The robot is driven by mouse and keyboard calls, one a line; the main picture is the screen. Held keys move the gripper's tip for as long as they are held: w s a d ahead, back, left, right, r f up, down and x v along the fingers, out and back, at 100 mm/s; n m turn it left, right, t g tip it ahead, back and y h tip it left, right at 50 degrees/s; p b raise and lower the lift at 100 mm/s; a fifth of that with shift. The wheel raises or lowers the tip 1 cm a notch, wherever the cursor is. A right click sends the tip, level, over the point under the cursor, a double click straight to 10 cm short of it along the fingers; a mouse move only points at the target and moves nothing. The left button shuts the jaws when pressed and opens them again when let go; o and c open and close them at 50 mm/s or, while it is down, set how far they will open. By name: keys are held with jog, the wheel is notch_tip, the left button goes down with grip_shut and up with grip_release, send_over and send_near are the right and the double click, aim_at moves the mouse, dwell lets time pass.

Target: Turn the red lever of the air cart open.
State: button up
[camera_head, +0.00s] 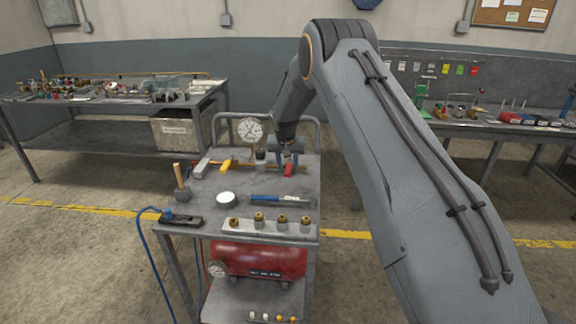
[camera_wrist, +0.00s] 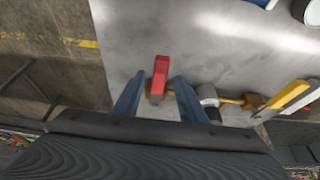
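The air cart (camera_head: 240,185) is a grey metal cart with a red tank (camera_head: 262,258) below its top. The red lever (camera_head: 288,169) stands near the cart's back right edge. In the wrist view the red lever (camera_wrist: 160,78) sits over a brass fitting and points up the picture. My gripper (camera_head: 289,158) reaches down over it. In the wrist view my gripper (camera_wrist: 159,80) is open, with one blue-grey finger on each side of the lever. Gaps show between the fingers and the lever. The fitting is partly hidden.
A yellow-handled tool (camera_head: 225,166), a mallet (camera_head: 181,183), a white round lid (camera_head: 226,199), a blue tool (camera_head: 266,199) and a block with brass fittings (camera_head: 267,229) occupy the top. A round gauge (camera_head: 250,130) stands at the back. Workbenches stand behind.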

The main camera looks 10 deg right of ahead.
jog(key=shift+w+d+f, duration=0.1)
jog(key=shift+w+f, duration=0.15)
jog(key=shift+f, duration=0.3)
grip_shut()
